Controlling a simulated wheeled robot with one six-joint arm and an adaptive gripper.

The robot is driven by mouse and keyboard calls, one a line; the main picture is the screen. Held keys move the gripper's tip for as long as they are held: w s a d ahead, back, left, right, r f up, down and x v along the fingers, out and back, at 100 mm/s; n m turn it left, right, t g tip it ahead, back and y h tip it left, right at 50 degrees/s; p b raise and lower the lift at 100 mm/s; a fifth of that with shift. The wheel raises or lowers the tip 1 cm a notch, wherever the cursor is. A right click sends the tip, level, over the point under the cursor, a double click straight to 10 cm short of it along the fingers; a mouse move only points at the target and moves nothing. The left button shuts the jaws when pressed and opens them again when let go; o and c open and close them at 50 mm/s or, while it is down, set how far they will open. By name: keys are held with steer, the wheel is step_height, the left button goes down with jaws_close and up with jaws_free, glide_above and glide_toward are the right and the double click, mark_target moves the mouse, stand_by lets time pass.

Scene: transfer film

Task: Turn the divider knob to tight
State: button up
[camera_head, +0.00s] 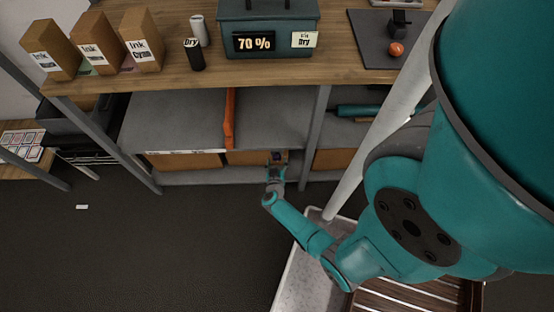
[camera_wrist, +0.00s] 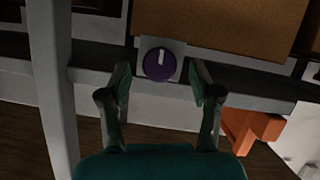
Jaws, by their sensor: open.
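The round purple knob (camera_wrist: 158,66) sits on a pale square plate in the wrist view. Its white mark points up in that picture. In the head view the knob (camera_head: 277,157) is a small dark patch on the shelf's front, just past my gripper. My gripper (camera_wrist: 160,80) is open, with one fingertip on each side of the knob; I cannot tell whether either touches it. It also shows in the head view (camera_head: 276,170). The orange divider (camera_head: 229,118) stands on the grey shelf, left of my gripper. No label for tight is readable.
Cardboard boxes (camera_head: 185,160) fill the lower shelf behind the knob. Above are ink boxes (camera_head: 98,42), a teal case (camera_head: 267,40) showing 70 % and a dark mat (camera_head: 372,45). A grey post (camera_head: 316,125) stands right of my gripper. The floor at left is mostly clear.

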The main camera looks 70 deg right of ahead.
steer(key=shift+x, duration=1.2)
steer(key=c, duration=1.2)
steer(key=shift+o, duration=0.3)
